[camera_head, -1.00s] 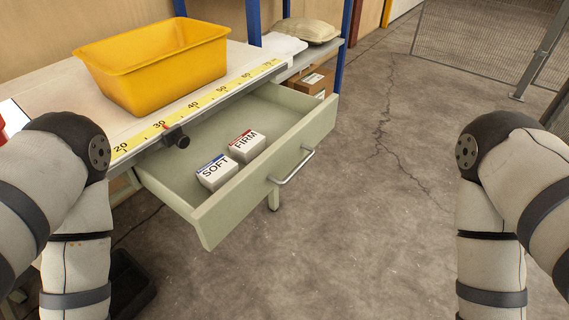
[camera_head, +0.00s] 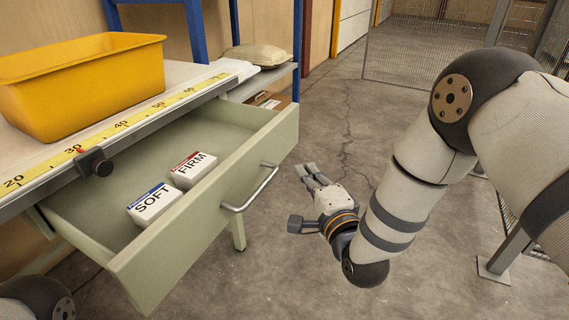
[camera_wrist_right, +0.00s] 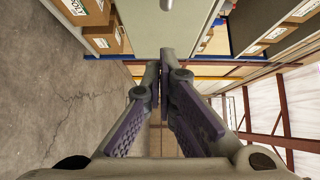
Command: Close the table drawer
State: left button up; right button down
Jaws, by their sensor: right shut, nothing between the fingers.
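The pale green table drawer (camera_head: 200,215) is pulled out from under the work table in the head view. A metal bar handle (camera_head: 252,190) is on its front. Two small boxes, SOFT (camera_head: 153,203) and FIRM (camera_head: 194,169), lie inside. My right gripper (camera_head: 306,172) is to the right of the drawer front, apart from the handle, with nothing held. In the right wrist view its fingers (camera_wrist_right: 163,70) are together, and a pale green panel (camera_wrist_right: 180,25) shows beyond them. My left gripper is not in view; only a bit of the left arm shows at the lower left.
A yellow bin (camera_head: 85,85) stands on the table (camera_head: 180,78) beside a yellow measuring strip (camera_head: 110,128). A tan pillow (camera_head: 256,54) lies on a shelf behind. Open concrete floor (camera_head: 330,265) lies right of the drawer, with a mesh fence (camera_head: 425,50) farther back.

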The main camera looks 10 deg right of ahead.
jog(key=w+a, duration=0.1)
jog(key=w, duration=0.1)
jog(key=w+a, duration=0.2)
jog(key=w, duration=0.1)
jog(key=shift+w+a+b, duration=0.3)
jog(key=shift+w+a, duration=0.05)
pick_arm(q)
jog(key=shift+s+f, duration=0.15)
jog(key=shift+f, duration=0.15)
